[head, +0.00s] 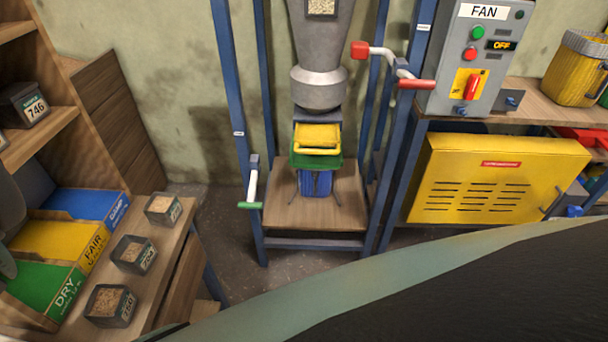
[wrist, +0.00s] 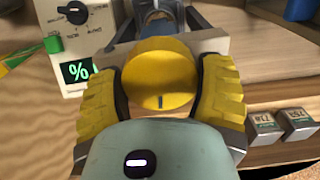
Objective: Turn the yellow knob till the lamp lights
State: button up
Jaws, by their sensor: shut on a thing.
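The yellow knob (wrist: 158,78) shows in the wrist view as a round disc with a short dark mark near its lower edge. My gripper (wrist: 160,92) has its two yellow ribbed fingers on the left and right sides of the knob, shut on it. The knob's mount behind it is mostly hidden. A grey panel (wrist: 105,30) at the upper left carries a black dial (wrist: 73,12), a green button (wrist: 53,44) and a small display with a lit green "%" (wrist: 77,70). I cannot tell which part is the lamp. Neither knob nor gripper shows in the head view.
In the wrist view, two small labelled sample boxes (wrist: 297,124) stand right of my gripper. In the head view, sample boxes (head: 110,305) stand on the left bench beside coloured trays (head: 60,240). Dark floor lies between bench and blue frame.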

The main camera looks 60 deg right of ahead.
jog(key=m+b, duration=0.2)
jog(key=m, duration=0.3)
jog(key=shift+f+m, duration=0.1)
jog(key=shift+m, duration=0.2)
jog(key=shift+m+b, duration=0.3)
jog(key=shift+m, duration=1.5)
jog(key=shift+a, duration=0.1)
jog(key=o, duration=1.1)
jog(key=shift+o, duration=0.2)
